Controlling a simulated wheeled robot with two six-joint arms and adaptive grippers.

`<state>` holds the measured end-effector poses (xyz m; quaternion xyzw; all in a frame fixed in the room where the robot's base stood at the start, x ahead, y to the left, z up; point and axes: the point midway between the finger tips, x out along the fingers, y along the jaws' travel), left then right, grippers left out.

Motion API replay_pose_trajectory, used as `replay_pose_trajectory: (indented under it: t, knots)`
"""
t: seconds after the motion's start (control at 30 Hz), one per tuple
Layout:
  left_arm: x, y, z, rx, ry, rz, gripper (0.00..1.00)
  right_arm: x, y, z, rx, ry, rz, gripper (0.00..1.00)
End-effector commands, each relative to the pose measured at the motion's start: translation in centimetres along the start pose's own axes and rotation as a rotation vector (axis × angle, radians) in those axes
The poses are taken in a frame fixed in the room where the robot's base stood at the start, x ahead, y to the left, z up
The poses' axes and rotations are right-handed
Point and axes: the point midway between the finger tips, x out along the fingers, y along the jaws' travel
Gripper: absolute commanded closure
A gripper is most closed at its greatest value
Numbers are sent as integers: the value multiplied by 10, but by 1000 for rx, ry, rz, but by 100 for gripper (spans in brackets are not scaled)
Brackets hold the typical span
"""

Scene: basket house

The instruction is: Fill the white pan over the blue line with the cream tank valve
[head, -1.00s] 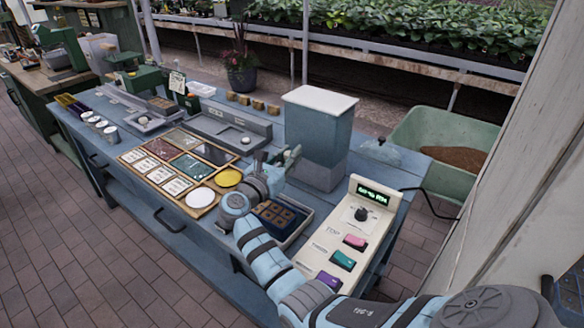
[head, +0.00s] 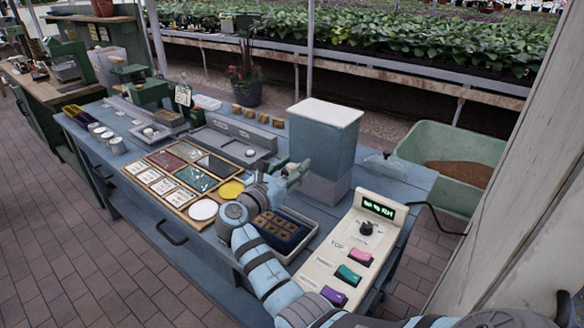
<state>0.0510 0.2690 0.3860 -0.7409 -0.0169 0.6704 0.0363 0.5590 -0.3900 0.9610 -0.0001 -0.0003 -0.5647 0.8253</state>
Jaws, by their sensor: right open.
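A grey-blue tank with a cream lid (head: 325,118) stands on the blue bench, right of centre. My right gripper (head: 299,174) is open beside the tank's lower left side. The view does not settle whether it touches the tank, and I cannot make out a valve there. A white round dish or disc (head: 203,210) lies left of my right wrist, beside a yellow one (head: 231,190). I cannot tell whether the white one is the pan, and no blue line is visible. My left gripper is out of view.
A cream control box (head: 350,250) with a lit display, a knob and coloured buttons stands right of my arm. A blue tray (head: 309,232) of brown squares lies beside my wrist. A wooden sectioned tray (head: 165,208) is to the left. A green tub (head: 440,145) stands beyond the bench.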

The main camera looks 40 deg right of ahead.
Motion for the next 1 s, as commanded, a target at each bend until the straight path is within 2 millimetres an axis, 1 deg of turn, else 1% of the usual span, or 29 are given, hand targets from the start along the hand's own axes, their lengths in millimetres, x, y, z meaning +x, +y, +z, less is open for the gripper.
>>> replay_pose_trajectory:
  t: [0.07, 0.13, 0.3, 0.4, 0.43, 0.53, 1.0]
  knots:
    - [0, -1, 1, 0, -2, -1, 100, -5, 1, -1, 0, 2, 2, 59]
    - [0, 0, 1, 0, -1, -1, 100, -15, 1, -1, 0, 2, 3, 59]
    - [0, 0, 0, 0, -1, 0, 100, -53, 1, -1, 0, 4, 2, 59]
    - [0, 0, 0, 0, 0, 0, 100, -69, 1, -1, 0, 2, 3, 59]
    - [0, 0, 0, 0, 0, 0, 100, -72, 1, -1, 0, 2, 2, 59]
    - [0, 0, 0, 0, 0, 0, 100, -76, 1, 0, -1, 0, 1, 59]
    - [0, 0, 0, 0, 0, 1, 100, -75, 1, 0, 0, 0, 1, 59]
